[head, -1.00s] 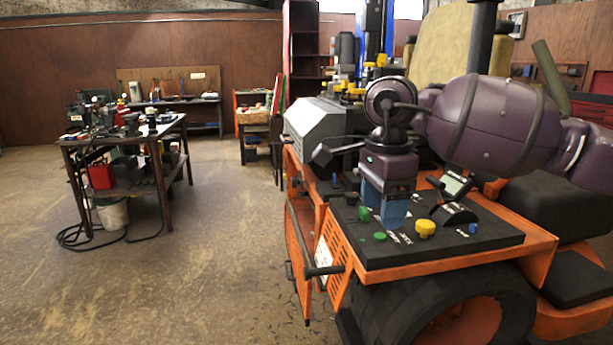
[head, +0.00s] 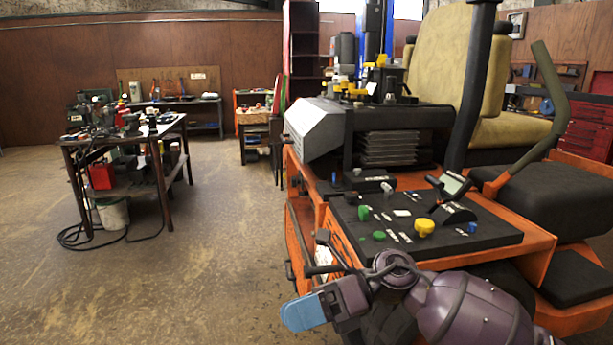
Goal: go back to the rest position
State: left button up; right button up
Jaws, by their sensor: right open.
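My right gripper (head: 304,311) is low in the head view, at the bottom centre, with its blue fingertips pointing left. It is in front of and below the edge of the mower's black control panel (head: 395,235), apart from the knobs. It is open, and nothing shows between its fingers, which overlap from this side. The panel carries a yellow knob (head: 424,227), a green knob (head: 379,236), another green knob (head: 363,212) and a small tilted display (head: 452,184). My purple right arm comes in from the lower right and hides part of the wheel. My left gripper is not in view.
The orange mower body (head: 535,250) stands close on the right, with a black rail (head: 322,269) just above my gripper. A yellowish seat (head: 445,60) rises behind. A cluttered workbench (head: 122,160) stands at the left. The floor (head: 200,260) between is clear.

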jog(key=d+f+m+t+h, duration=0.2)
jog(key=d+f+m+t, duration=0.3)
jog(key=m+t, duration=0.45)
jog(key=w+d+f+m+t+h, duration=0.1)
jog(key=d+f+m+t, duration=0.45)
jog(key=m, duration=0.75)
jog(key=d+f+m+t+h, duration=0.2)
jog(key=d+f+m+t, duration=0.25)
jog(key=m+t, duration=0.55)
jog(key=s+d+f+m+g+h, duration=0.4)
jog(key=s+d+f+m+h, duration=0.1)
jog(key=s+d+f+m, duration=0.2)
jog(key=s+d+f+m+g+h, duration=0.4)
jog(key=s+d+f+m, duration=0.3)
jog(key=s+f, duration=0.4)
jog(key=shift+f+m+h, duration=0.7)
jog(key=shift+m+h, duration=0.1)
jog(key=shift+m, duration=0.05)
